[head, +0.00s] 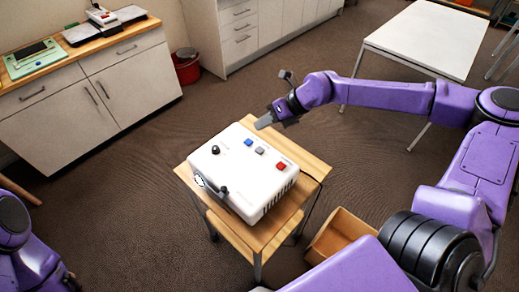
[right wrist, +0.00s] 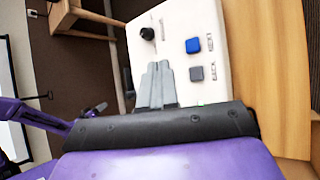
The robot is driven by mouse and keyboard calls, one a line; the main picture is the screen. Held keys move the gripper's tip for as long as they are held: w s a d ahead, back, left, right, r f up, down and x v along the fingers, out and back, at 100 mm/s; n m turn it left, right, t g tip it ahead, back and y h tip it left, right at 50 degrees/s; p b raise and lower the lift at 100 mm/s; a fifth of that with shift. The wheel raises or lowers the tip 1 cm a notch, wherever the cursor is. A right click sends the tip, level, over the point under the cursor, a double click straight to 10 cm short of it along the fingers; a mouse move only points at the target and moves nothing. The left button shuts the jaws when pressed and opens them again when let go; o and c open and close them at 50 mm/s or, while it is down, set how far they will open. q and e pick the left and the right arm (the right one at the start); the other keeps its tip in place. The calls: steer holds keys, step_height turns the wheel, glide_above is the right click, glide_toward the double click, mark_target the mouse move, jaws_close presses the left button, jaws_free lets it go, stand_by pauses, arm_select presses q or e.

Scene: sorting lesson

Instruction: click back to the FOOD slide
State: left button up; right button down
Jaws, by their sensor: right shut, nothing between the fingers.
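A white slide projector (head: 240,180) sits on a small wooden stand. Its top carries a blue button (head: 249,142), a grey button (head: 260,151), a red button (head: 281,166) and a black knob (head: 216,150). My right gripper (head: 264,122) is shut and empty, near the projector's far edge on the button side. In the right wrist view the shut fingers (right wrist: 158,66) appear over the white top, left of the grey button (right wrist: 196,73) and below the blue button (right wrist: 193,45). Small labels stand beside both buttons, too blurred to read surely. My left gripper is out of view.
The wooden stand (head: 312,163) has a lower shelf. An open wooden box (head: 340,232) is on the floor to its right. A white table (head: 428,38) stands at the upper right. Cabinets (head: 100,95) and a red bin (head: 187,70) are at the upper left. The floor between is clear.

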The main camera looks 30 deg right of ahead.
mark_target(263, 149)
step_height(263, 149, down, 8)
steer(key=b, duration=0.5)
steer(key=shift+a+r, duration=0.1)
steer(key=shift+r, duration=0.1)
stand_by(1.5)
steer(key=shift+f+b, duration=0.45)
steer(key=shift+b, duration=0.35)
steer(key=shift+s+f+b, duration=0.1)
steer(key=shift+f+b, duration=0.35)
steer(key=shift+b, duration=0.1)
stand_by(0.5)
steer(key=shift+r+p, duration=0.55)
steer(key=shift+r, duration=0.35)
